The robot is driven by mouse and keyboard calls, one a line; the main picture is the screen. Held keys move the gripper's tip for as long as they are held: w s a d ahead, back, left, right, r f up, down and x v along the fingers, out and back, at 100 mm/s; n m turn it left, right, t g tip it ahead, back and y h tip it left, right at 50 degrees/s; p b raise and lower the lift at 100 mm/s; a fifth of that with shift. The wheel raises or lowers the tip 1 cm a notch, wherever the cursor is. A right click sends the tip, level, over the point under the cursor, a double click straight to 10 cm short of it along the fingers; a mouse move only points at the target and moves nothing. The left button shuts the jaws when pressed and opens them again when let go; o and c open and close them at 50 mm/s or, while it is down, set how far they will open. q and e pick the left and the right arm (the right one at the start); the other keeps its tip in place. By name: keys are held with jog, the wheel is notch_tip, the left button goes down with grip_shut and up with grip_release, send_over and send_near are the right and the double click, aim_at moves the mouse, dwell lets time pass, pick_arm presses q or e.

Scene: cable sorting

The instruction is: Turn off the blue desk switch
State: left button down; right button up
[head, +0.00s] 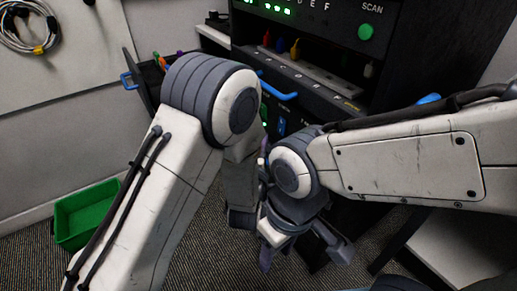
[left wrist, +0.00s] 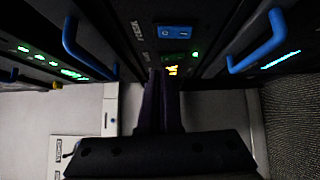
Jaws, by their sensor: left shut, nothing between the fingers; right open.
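The blue desk switch (left wrist: 174,32) is a blue rocker on a dark panel at the top of the left wrist view. In the head view a small blue patch that looks like the switch (head: 281,126) shows between my two arms. My left gripper (left wrist: 159,76) is shut and empty, its dark fingertips just below the switch in the wrist picture; I cannot tell whether they touch the panel. In the head view my left arm mostly hides that gripper. My right gripper (head: 300,255) is open and empty, low in front of the cabinet.
A small green light (left wrist: 195,54) glows beside the switch. Blue handles (left wrist: 258,42) flank the panel. An open drawer (head: 318,80) with coloured plugs juts out above. A green bin (head: 88,213) stands on the floor at left. A coiled cable (head: 28,25) hangs on the wall.

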pick_arm(q)
jog(key=shift+r+v, duration=0.2)
jog(key=shift+v, duration=2.05)
